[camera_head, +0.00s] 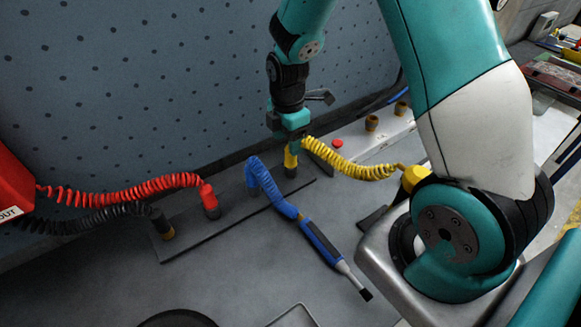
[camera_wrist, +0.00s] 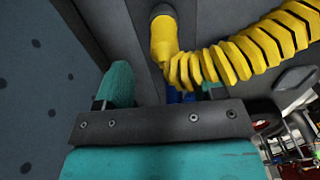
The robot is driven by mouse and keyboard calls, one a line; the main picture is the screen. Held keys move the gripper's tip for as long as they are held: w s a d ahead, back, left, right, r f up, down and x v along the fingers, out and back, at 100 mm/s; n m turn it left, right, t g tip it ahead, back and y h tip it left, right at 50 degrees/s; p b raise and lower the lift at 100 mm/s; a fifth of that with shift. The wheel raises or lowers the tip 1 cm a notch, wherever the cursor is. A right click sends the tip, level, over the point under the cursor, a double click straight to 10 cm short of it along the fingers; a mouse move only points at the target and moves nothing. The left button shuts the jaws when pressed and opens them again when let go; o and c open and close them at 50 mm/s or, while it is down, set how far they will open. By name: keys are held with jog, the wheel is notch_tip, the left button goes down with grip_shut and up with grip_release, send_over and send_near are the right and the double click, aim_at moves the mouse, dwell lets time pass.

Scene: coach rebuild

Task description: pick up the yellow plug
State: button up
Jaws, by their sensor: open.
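The yellow plug (camera_head: 291,160) stands upright in a dark socket on the grey strip along the panel wall. Its yellow coiled cord (camera_head: 350,167) runs right from its top. My gripper (camera_head: 292,140) is just above the plug, pointing down, and hides its upper end. In the wrist view the plug (camera_wrist: 163,38) lies ahead of the open fingers (camera_wrist: 164,86). The coil crosses in front of the right finger there. I cannot tell whether the fingers touch the plug.
A blue coiled cord (camera_head: 262,178) and its blue-handled tool (camera_head: 322,243) lie just left and in front. A red plug (camera_head: 209,200) and a black plug (camera_head: 161,223) stand further left on the strip. The dotted panel (camera_head: 130,80) rises close behind my gripper.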

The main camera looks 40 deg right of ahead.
jog(key=f+b, duration=0.1)
jog(key=f, duration=0.1)
jog(key=f+b, duration=0.3)
jog(key=shift+s+d+f+b, duration=0.15)
jog(key=shift+s+f+b, duration=0.15)
jog(key=shift+f+b, duration=0.1)
jog(key=shift+r, duration=0.1)
jog(key=c, duration=1.1)
jog(key=shift+o, duration=0.2)
jog(key=shift+r, duration=0.1)
notch_tip(320, 180, up, 25)
jog(key=p, duration=0.3)
jog(key=shift+p, duration=0.35)
